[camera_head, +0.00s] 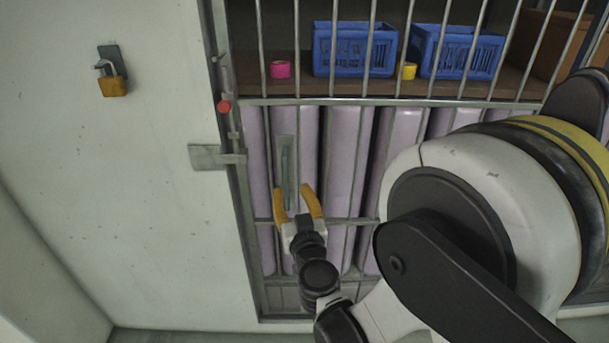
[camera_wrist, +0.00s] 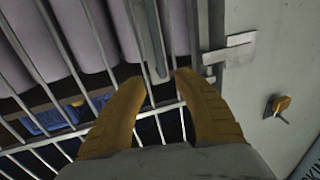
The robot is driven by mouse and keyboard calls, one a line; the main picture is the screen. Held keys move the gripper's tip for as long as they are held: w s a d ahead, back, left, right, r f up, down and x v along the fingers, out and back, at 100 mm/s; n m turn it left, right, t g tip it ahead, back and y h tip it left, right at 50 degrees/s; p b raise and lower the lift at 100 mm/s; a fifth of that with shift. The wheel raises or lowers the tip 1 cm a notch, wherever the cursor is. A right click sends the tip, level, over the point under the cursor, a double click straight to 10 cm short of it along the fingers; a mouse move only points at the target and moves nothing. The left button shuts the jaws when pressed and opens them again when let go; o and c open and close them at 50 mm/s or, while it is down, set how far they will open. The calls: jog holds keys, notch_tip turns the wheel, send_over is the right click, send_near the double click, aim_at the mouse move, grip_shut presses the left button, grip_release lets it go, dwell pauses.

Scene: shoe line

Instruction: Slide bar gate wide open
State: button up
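The bar gate (camera_head: 330,101) is a grey frame of upright metal bars, and its left edge meets the pale wall post. A narrow upright pull handle (camera_head: 287,170) on a flat plate sits near that edge; in the wrist view the handle (camera_wrist: 152,40) points toward the gap between my fingers. My gripper (camera_head: 294,190) has two yellow fingers spread apart at the lower end of the handle. The wrist view shows my gripper (camera_wrist: 160,77) open with nothing held. Whether a finger touches the handle, I cannot tell.
A latch plate (camera_head: 206,157) and a red knob (camera_head: 224,107) are at the gate's left edge. A yellow padlock (camera_head: 113,85) hangs on the wall. Behind the bars are blue crates (camera_head: 355,48), pink tape (camera_head: 280,69), yellow tape (camera_head: 408,71) and tall lilac rolls (camera_head: 345,150).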

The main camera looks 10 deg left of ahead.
aim_at(285, 174)
jog(key=x, duration=0.3)
jog(key=f+x, duration=0.1)
jog(key=x, duration=0.6)
jog(key=shift+w+a+f+p, duration=0.15)
jog(key=shift+w+f+p, duration=0.05)
jog(key=shift+f+p, duration=0.1)
grip_shut()
